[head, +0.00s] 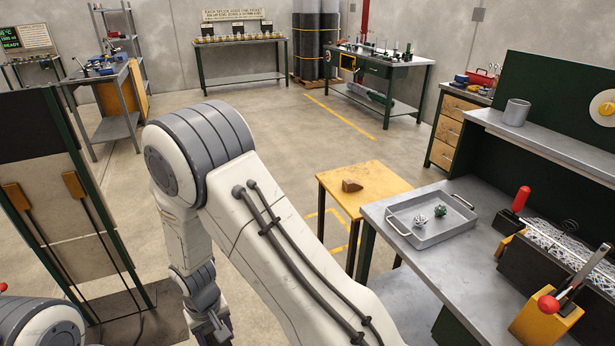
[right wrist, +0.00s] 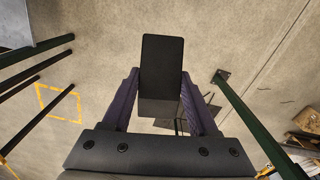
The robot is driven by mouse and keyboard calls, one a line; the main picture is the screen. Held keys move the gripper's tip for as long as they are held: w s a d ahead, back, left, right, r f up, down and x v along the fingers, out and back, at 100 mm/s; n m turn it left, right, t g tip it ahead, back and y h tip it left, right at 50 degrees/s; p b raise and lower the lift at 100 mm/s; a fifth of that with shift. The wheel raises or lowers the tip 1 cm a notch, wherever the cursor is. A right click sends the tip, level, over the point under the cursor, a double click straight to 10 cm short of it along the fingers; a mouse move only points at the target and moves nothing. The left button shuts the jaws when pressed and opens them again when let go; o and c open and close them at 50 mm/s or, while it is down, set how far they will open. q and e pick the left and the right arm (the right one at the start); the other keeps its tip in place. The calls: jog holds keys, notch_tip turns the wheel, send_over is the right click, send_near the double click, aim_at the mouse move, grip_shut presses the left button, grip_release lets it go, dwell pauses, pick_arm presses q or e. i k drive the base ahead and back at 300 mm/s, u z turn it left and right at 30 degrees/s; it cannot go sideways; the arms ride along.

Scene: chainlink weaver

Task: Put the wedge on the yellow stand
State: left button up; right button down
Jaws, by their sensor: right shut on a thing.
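The yellow stand (head: 388,178) is a small table left of the grey bench in the head view. In the right wrist view my right gripper (right wrist: 160,92) is shut on a dark, flat-faced block (right wrist: 162,62). Its full shape is hidden, so I cannot tell whether it is the wedge. My left gripper is out of view.
The grey bench (head: 455,260) holds a metal tray (head: 436,232) with two small items and a red-handled machine (head: 550,262). A dark-framed panel (head: 60,190) stands at left. Concrete floor is clear beyond my arm. Green legs flank my right gripper in the wrist view.

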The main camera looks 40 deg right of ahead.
aim_at(382, 179)
jog(key=u, duration=0.1)
jog(key=i, duration=1.65)
jog(key=z, duration=0.5)
jog(key=i, duration=1.55)
jog(key=z, duration=1.35)
jog(key=i, duration=0.9)
jog(key=z, duration=0.6)
